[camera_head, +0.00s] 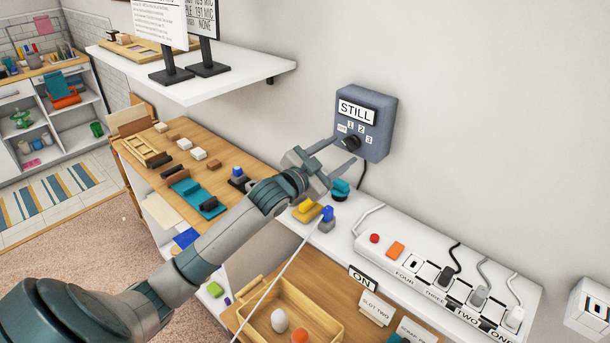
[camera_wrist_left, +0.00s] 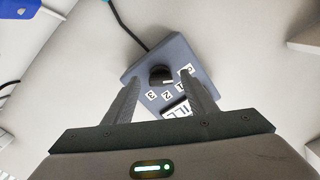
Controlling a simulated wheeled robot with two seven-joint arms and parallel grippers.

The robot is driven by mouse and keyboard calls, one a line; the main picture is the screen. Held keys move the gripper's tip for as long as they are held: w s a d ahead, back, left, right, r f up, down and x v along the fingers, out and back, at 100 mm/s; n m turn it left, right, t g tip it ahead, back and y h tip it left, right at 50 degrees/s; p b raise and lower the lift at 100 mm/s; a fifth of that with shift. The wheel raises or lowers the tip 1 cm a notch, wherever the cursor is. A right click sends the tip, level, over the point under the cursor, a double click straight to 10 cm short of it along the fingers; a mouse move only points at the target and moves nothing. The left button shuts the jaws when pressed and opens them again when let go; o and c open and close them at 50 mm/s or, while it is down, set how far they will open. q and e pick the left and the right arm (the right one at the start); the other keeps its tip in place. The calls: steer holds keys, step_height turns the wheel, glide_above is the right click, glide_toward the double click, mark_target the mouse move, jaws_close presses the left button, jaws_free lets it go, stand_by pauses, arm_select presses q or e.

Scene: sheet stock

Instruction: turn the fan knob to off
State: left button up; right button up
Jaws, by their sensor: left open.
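The fan knob (camera_head: 352,142) is a dark round dial low on a blue-grey wall box (camera_head: 379,112) with a STILL plate (camera_head: 356,111). Small labels, among them 1, 2 and 3, sit around the dial. My left gripper (camera_head: 345,153) is open in front of the box, its fingers reaching to either side of the knob. In the left wrist view the knob (camera_wrist_left: 160,74) shows between the open fingertips (camera_wrist_left: 160,82). I cannot tell whether the fingers touch it. Which label the knob points to is too small to tell. My right gripper is out of view.
A white shelf (camera_head: 215,84) with signs is at upper left. Below the box, a counter holds a blue switch (camera_head: 327,213), a yellow block (camera_head: 305,210) and a power strip (camera_head: 440,272) with plugs. A cable hangs from the box. Bare wall surrounds the box.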

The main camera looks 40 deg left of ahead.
arm_select(q)
steer(key=s+a+b, duration=0.2)
steer(key=s+b, duration=0.3)
steer(key=s, duration=1.1)
steer(key=shift+a, duration=0.15)
